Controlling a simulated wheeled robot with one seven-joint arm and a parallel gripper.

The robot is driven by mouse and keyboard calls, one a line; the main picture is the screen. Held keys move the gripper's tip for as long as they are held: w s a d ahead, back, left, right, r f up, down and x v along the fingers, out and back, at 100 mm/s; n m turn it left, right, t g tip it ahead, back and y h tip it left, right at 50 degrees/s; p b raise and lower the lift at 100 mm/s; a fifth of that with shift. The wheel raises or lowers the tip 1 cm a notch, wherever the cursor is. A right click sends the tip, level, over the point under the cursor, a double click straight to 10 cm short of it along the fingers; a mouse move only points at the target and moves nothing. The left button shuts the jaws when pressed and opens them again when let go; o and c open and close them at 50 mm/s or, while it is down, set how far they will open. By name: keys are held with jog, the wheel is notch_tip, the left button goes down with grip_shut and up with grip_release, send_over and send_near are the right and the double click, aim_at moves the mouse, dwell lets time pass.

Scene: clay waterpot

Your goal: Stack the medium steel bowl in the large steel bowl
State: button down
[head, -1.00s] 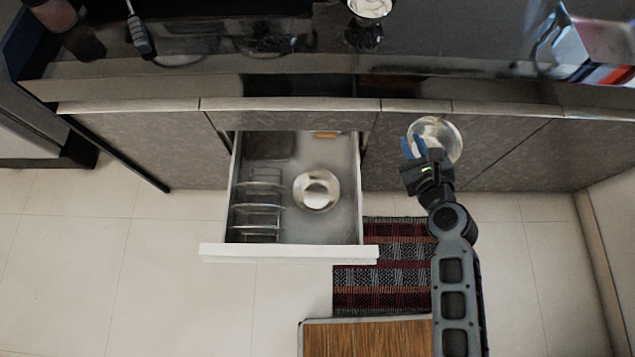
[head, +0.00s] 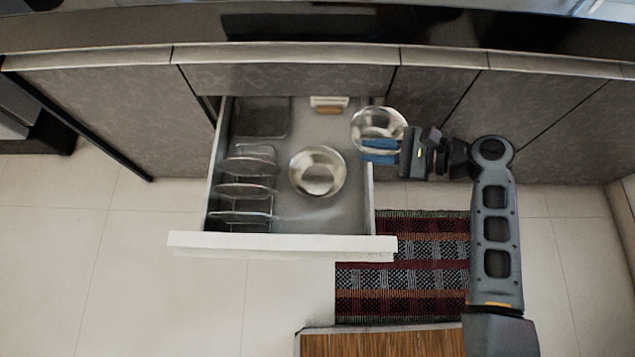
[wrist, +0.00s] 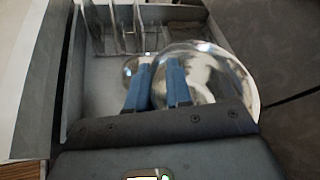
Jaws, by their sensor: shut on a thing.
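My gripper (head: 366,151) is shut on the rim of a shiny steel bowl, which I take as the medium steel bowl (head: 379,122). It is held above the right wall of the open drawer. The other steel bowl, which I take as the large steel bowl (head: 317,173), sits upright on the drawer floor, left of and below the held bowl, apart from it. In the wrist view the held bowl (wrist: 215,72) is large at the right, beside my blue fingers (wrist: 160,72). The drawer bowl (wrist: 130,65) is partly hidden behind them.
The open drawer (head: 280,243) also holds a wire rack (head: 240,190) at its left, a dark tray (head: 262,118) at the back left and a small orange-and-white item (head: 330,104) at the back. A striped rug (head: 400,285) and a wooden surface (head: 380,343) lie in front.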

jog(key=shift+s+a+f+n+g+b, duration=0.15)
jog(key=shift+s+a+n+g+b, duration=0.2)
jog(key=shift+n+g, duration=0.2)
jog(key=shift+s+a+f+b, duration=0.2)
jog(key=shift+a+f+b, duration=0.95)
jog(key=shift+a+f, duration=1.65)
jog(key=shift+s+a+f+b, duration=0.15)
jog(key=shift+a+f+b, duration=0.95)
jog(key=shift+a+f, duration=1.7)
jog(key=shift+a+f, duration=0.2)
jog(key=shift+f, duration=0.2)
jog(key=c, duration=1)
grip_release()
jog(key=shift+r, duration=0.15)
